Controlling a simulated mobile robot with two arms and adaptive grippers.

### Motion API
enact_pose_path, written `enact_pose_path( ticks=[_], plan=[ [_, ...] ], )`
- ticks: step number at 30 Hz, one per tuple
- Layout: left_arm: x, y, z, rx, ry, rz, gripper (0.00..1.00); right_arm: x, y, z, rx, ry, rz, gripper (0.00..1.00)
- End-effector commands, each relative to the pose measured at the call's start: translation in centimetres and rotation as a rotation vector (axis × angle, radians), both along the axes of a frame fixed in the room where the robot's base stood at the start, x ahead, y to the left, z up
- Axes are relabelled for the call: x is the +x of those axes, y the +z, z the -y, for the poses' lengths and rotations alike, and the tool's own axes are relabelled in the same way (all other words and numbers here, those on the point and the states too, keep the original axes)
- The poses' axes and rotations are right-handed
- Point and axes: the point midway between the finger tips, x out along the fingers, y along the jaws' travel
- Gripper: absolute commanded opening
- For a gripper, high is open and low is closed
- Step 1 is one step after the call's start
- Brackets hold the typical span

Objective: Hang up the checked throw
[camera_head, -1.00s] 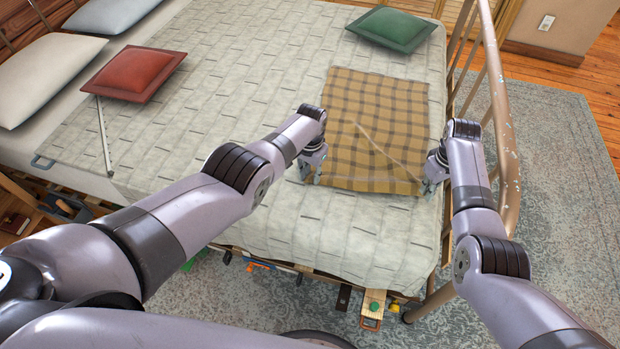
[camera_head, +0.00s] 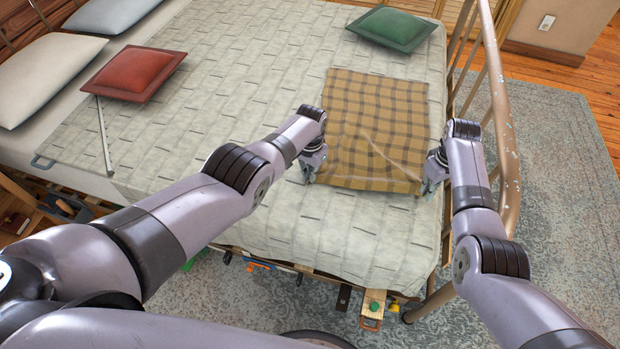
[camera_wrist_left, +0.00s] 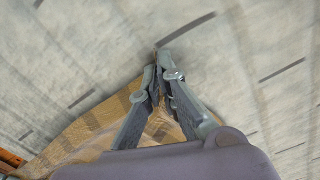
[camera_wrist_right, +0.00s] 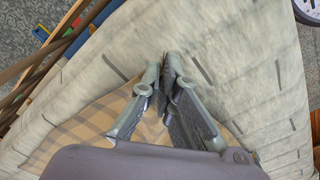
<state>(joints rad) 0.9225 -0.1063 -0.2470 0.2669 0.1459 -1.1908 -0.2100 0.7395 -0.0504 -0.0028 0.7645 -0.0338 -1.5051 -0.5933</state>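The checked throw (camera_head: 375,125), mustard and brown, lies spread nearly flat on the bed, with a diagonal crease across it. My left gripper (camera_head: 309,178) is at its near left corner; in the left wrist view (camera_wrist_left: 160,65) the fingers are closed together with the cloth (camera_wrist_left: 100,118) gathered between them. My right gripper (camera_head: 427,188) is at its near right corner; in the right wrist view (camera_wrist_right: 168,68) the fingers are closed together with the cloth (camera_wrist_right: 100,115) running up between them. The throw's two near corners are partly hidden by the grippers.
A metal footboard rail (camera_head: 500,120) stands close to the right of my right arm. A green cushion (camera_head: 391,29), a red cushion (camera_head: 134,73) and pale pillows (camera_head: 45,78) lie on the bed. A measuring stick (camera_head: 104,137) lies at left. Patterned rug (camera_head: 560,180) covers the floor at right.

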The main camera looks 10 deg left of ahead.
Motion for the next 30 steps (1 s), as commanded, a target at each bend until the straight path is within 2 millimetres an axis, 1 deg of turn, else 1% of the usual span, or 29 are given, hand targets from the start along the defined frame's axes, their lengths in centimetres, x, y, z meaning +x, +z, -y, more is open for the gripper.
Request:
enact_pose_path(
  ticks=[1,6,11,15,18,21,27,30],
  plan=[
    [-0.4,-0.5,-0.5,0.008,0.002,-0.01,0.0,0.1,0.0,0.3,-0.005,-0.003,0.001,0.0],
    [-0.2,0.0,-0.5,0.008,0.002,-0.006,0.0,0.1,0.0,0.3,-0.006,-0.003,0.002,0.0],
    [-0.1,1.8,-0.5,0.008,0.001,-0.002,0.0,0.1,0.0,0.4,-0.007,-0.003,0.001,0.0],
    [-0.1,3.7,-0.5,0.008,0.002,-0.001,0.0,0.1,0.0,0.4,-0.007,-0.003,0.001,0.0],
    [-0.1,4.6,-0.5,0.009,0.002,-0.001,0.0,0.1,0.0,0.4,-0.007,-0.003,0.001,0.0],
    [-0.1,4.9,-0.5,0.008,0.003,-0.002,0.0,0.1,0.0,0.4,-0.007,-0.003,0.001,0.0],
    [0.0,5.0,-0.4,0.008,0.002,-0.001,0.0,0.0,0.0,0.4,-0.007,-0.003,0.001,0.0],
    [0.0,5.3,-0.4,0.008,0.0,0.0,0.0,0.0,0.3,0.4,-0.007,-0.002,0.003,0.0]
  ],
)
